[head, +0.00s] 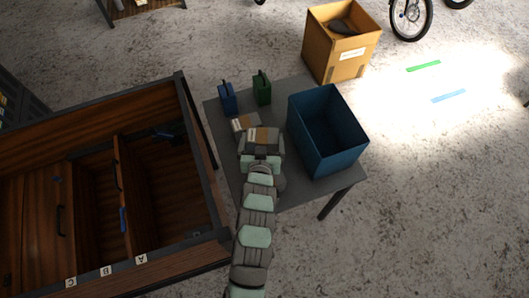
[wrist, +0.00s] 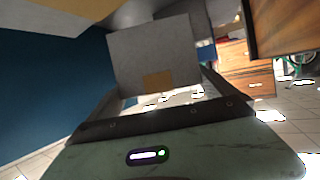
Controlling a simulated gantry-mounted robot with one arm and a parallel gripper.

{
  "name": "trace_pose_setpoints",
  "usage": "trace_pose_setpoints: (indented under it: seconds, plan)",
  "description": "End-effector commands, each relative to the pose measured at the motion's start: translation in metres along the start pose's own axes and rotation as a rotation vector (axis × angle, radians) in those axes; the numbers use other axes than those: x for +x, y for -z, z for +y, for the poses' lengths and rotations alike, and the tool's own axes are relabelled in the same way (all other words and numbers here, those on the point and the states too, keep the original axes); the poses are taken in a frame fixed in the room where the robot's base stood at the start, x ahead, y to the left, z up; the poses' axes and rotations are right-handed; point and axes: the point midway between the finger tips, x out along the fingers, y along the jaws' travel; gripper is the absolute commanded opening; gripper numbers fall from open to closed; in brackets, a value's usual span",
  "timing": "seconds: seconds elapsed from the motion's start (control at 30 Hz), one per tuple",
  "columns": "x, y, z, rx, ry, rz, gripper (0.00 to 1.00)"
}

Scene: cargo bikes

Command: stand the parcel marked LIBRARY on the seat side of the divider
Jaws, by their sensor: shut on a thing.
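My gripper (head: 262,150) is over the grey table and shut on a parcel (wrist: 150,50). In the wrist view the parcel is a grey box with a tan patch on its lower face, between the fingers. No LIBRARY marking is readable in either view. A second, tan and pale parcel (head: 243,122) shows just beyond my gripper on the table. The wooden cargo box (head: 108,122) is at the left. Inside it stands a wooden divider (head: 121,190) with a blue mark. Labels A, B and C are on its near rim. I cannot tell which is the seat side.
The grey table (head: 220,150) also carries a blue bin (head: 345,150) right of my gripper, with a small blue can (head: 228,98) and a green can (head: 262,88) behind. A cardboard box (head: 338,58) stands beyond the table. The cargo box's raised wall borders the table's left.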

Motion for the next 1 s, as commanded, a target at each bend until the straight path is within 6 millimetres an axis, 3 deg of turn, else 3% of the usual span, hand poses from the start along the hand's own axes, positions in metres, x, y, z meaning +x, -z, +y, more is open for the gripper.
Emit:
trace_pose_setpoints:
  seconds: [0.03,0.27,0.53,0.93,0.97,1.0]
  plan:
    - [0.005,-0.012,-0.001,0.000,0.001,-0.003,0.35]
    - [0.010,-0.024,-0.002,-0.001,0.002,0.001,0.35]
    - [0.025,-0.061,-0.005,-0.003,0.007,-0.002,0.35]
    - [0.026,-0.064,-0.005,-0.003,0.007,0.001,0.35]
    - [0.026,-0.063,-0.005,-0.003,0.007,0.000,0.98]
    - [0.026,-0.063,-0.005,-0.002,0.007,0.000,1.00]
